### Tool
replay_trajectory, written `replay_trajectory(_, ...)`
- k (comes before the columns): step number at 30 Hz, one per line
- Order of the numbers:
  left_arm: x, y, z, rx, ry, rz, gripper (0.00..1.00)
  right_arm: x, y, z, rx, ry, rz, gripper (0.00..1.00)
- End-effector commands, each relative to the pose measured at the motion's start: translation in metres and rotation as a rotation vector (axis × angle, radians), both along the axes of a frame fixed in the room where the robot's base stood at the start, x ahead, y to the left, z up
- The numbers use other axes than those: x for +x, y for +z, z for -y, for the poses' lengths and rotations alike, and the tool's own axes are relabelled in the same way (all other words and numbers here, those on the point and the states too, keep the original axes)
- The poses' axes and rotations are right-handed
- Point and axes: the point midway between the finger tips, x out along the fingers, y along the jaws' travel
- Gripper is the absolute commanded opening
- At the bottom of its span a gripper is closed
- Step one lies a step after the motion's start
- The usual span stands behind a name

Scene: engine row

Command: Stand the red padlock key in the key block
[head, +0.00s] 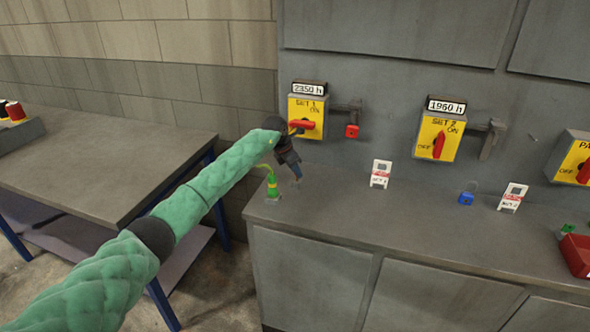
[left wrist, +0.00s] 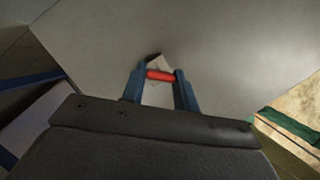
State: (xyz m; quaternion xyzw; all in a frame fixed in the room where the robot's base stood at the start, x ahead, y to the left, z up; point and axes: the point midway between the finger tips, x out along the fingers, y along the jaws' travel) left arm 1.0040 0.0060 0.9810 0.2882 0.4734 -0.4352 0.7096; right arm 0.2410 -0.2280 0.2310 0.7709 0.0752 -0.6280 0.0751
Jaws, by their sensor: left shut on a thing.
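My left gripper (head: 297,176) is low over the left end of the grey bench, with its fingers pointing down. In the left wrist view the gripper (left wrist: 161,78) is shut on a small red bar, which I take to be the red padlock key (left wrist: 160,75). A pale patch shows just beyond it; I cannot tell whether it belongs to the key or the bench. In the head view the fingers hide the key. A red padlock (head: 352,131) hangs by the SET 1 switch. I cannot make out the key block for certain. My right gripper is out of view.
A green-and-yellow lead (head: 271,184) stands beside the left gripper. The SET 1 switch box (head: 306,115) is just above it.

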Motion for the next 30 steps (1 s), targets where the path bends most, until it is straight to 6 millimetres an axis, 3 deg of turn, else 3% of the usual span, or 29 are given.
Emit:
replay_trajectory(26, 0.0, -0.019, 0.0, 0.001, 0.0, 0.0, 0.09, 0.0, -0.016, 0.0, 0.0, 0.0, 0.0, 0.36)
replay_trajectory(27, 0.0, -0.017, 0.0, 0.0, 0.0, 0.001, 0.36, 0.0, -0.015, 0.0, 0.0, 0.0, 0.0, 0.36)
replay_trajectory(30, 0.0, -0.017, 0.0, 0.0, 0.0, 0.001, 0.55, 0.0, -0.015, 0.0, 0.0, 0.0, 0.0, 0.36)
